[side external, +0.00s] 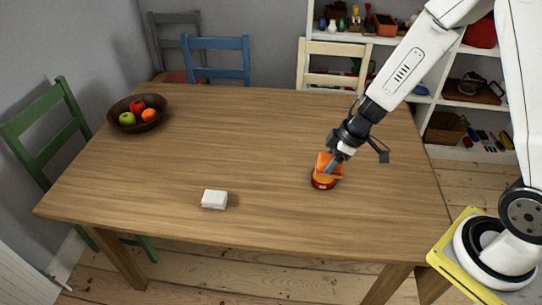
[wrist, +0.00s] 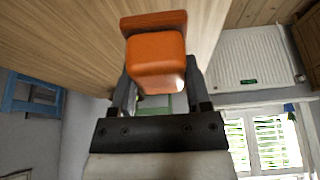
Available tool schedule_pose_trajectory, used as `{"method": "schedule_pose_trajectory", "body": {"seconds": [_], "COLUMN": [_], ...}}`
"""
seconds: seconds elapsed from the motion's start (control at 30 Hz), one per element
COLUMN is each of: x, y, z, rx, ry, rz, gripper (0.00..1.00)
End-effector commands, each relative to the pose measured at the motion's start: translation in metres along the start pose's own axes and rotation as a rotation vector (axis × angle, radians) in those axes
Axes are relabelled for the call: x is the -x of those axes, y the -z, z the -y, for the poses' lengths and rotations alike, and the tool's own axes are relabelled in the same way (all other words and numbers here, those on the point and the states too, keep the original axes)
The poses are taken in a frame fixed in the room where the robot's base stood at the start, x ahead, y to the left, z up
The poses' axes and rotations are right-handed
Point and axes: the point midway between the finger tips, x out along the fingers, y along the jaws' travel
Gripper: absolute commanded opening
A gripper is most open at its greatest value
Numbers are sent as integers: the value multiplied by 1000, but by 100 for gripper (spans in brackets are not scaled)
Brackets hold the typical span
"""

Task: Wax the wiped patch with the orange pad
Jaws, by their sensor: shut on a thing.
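The orange pad (side external: 325,164) is in my gripper (side external: 336,160), right of the table's middle in the side view. In the wrist view the pad's blocky grip (wrist: 155,58) sits between the two fingers of my gripper (wrist: 158,80), with its flat base (wrist: 153,22) beyond. No wiped patch stands out on the wooden table (side external: 240,140).
A white block (side external: 214,200) lies near the table's front edge. A dark bowl of fruit (side external: 120,122) stands at the back left. The tabletop between them and the tin is clear. Green (side external: 45,130), blue (side external: 215,45) and cream (side external: 335,50) chairs surround the table.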

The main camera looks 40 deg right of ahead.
Motion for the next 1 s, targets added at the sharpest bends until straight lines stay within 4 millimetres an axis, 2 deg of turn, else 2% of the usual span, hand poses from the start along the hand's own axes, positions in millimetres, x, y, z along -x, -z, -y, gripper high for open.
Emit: {"method": "schedule_pose_trajectory", "body": {"seconds": [0.3, 0.5, 0.7, 1.0], "x": [-34, -52, -62, -64], "y": [-8, -18, -25, -26], "z": [-63, -95, -111, -114], "rx": [-4, -2, -1, -1], "ry": [-1, -1, -1, -1], "rz": [1, 2, 4, 4], "gripper": [14, 14, 14, 14]}}
